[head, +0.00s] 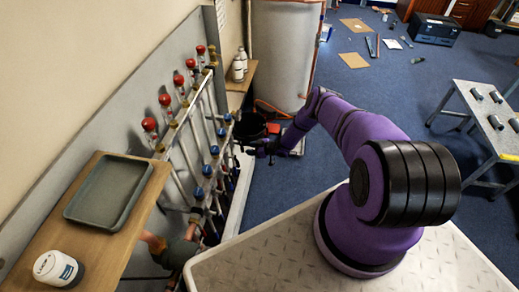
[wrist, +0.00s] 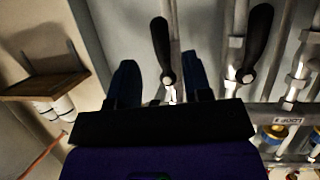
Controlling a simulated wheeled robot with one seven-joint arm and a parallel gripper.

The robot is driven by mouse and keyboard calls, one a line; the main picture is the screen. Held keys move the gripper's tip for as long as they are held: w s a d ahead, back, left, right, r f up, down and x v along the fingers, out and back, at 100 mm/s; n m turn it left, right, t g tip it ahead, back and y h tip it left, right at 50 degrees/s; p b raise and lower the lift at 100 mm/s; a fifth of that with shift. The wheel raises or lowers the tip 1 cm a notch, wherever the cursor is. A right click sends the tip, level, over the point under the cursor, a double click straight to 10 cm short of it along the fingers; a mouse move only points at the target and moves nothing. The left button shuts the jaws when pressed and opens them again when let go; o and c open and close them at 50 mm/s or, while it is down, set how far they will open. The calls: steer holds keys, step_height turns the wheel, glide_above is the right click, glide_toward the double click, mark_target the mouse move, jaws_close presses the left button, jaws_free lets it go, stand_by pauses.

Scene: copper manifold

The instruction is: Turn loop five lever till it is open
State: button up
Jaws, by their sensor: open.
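The copper manifold (head: 190,140) stands along the wall at the left in the head view, with red knobs above and blue knobs below. In the wrist view, one black lever (wrist: 161,42) lies between my fingers in the picture, its handle roughly along its pipe. A second black lever (wrist: 258,42) is to the right, slightly tilted to its pipe. A small label (wrist: 289,120) reads upside down like "LOOP" with an unclear number; I cannot tell which lever it names. My gripper (wrist: 162,78) is open; no contact with the lever shows. In the head view it (head: 262,150) is beside the manifold's right end, small and dark.
A wooden shelf (head: 150,205) with a grey tray (head: 72,207) and a white jar (head: 55,268) is at the near left. A small shelf (wrist: 45,86) with white bottles (wrist: 62,105) is left of the fingers. A white tank (head: 285,50) stands behind; a metal table (head: 480,120) is at right.

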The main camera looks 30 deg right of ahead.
steer(key=shift+v, duration=2.5)
